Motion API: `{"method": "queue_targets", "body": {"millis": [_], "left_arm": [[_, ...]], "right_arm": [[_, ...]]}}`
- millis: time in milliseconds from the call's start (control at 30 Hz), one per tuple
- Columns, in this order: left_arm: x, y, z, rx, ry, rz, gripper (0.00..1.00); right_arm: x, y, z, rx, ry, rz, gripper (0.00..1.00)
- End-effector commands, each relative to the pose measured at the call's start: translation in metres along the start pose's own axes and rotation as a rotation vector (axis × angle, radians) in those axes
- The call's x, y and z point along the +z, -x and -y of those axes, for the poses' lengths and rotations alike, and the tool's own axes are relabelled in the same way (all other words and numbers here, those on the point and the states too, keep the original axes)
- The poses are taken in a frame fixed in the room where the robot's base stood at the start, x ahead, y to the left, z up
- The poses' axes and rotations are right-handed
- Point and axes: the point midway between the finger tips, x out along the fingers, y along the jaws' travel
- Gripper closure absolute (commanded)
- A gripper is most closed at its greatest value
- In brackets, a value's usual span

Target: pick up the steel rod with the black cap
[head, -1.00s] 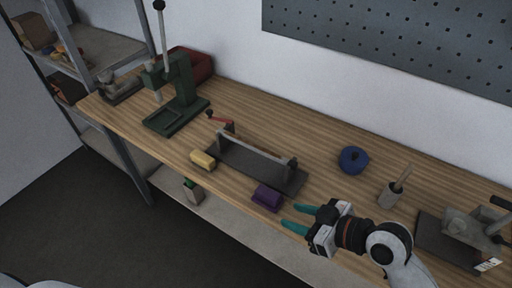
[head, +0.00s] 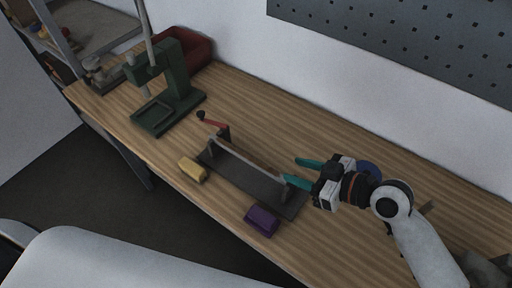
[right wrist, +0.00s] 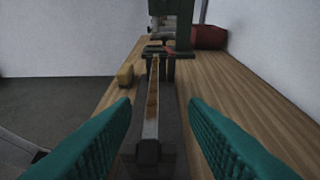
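A long grey bar (head: 246,162) spans two uprights of a low dark fixture (head: 230,177) on the bench. In the right wrist view the bar (right wrist: 152,100) runs away from me along the middle, with a dark end post nearest me. I cannot make out a black cap on it. My right gripper (head: 294,171) is open and empty at the fixture's right end. In the right wrist view its teal fingers stand apart on either side of the bar's line (right wrist: 160,120), not visibly touching it. My left gripper is out of view.
A red crank with a black knob (head: 201,115) is at the fixture's far end. A yellow block (head: 192,170) and a purple block (head: 262,219) lie near the front edge. A green press (head: 175,90) and red box (head: 196,50) stand behind. A blue object (head: 370,168) is partly hidden.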

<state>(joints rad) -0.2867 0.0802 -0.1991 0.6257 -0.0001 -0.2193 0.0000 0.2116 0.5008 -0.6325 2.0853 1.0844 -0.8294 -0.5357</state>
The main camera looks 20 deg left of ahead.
Motion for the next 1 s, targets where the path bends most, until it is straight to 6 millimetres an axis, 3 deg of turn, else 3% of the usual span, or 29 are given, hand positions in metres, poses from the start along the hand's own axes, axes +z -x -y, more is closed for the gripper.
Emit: {"method": "queue_targets", "body": {"millis": [200, 367, 533, 800, 1000], "left_arm": [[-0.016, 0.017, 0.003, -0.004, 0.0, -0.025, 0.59], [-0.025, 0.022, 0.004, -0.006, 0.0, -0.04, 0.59], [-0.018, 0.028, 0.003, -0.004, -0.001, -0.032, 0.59], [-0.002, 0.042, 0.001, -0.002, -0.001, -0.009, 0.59], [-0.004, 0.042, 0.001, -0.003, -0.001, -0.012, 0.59]], "right_arm": [[0.004, -0.039, -0.001, 0.002, -0.003, 0.002, 0.6], [0.002, -0.056, -0.001, 0.001, -0.001, 0.001, 0.6], [0.002, -0.069, -0.002, 0.001, -0.003, 0.0, 0.6], [-0.002, -0.106, -0.003, 0.001, -0.001, 0.0, 0.6], [-0.004, -0.112, -0.003, 0.0, 0.001, -0.001, 0.6]]}}
